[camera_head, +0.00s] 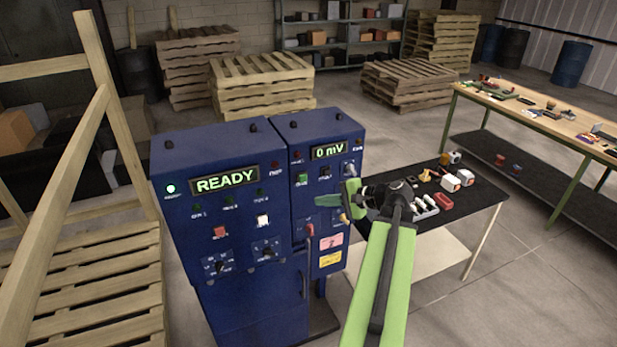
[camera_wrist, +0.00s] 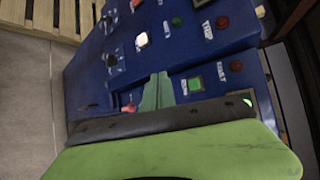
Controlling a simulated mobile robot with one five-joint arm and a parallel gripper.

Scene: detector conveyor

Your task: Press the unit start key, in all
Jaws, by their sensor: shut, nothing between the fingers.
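A blue cabinet (camera_head: 210,165) stands in front of me with a lit READY display (camera_head: 224,179). Joined to its right is a narrower blue unit (camera_head: 325,155) with a 0 mV display (camera_head: 328,151). A green square key (camera_head: 302,179) is on the narrower unit's face; in the wrist view it shows as a green key (camera_wrist: 194,85) beside a small label I cannot read surely. A white key (camera_head: 262,221) and a red key (camera_head: 220,232) are on the wider cabinet. My gripper (camera_head: 322,201) is shut and empty, in front of the narrower unit, just below the green key. Contact cannot be told.
A dark-topped table (camera_head: 440,225) with small parts stands right of the units. A wooden frame (camera_head: 60,200) and pallet are on the left. Stacked pallets (camera_head: 262,85) are behind. A long workbench (camera_head: 545,115) is at right, with open floor before it.

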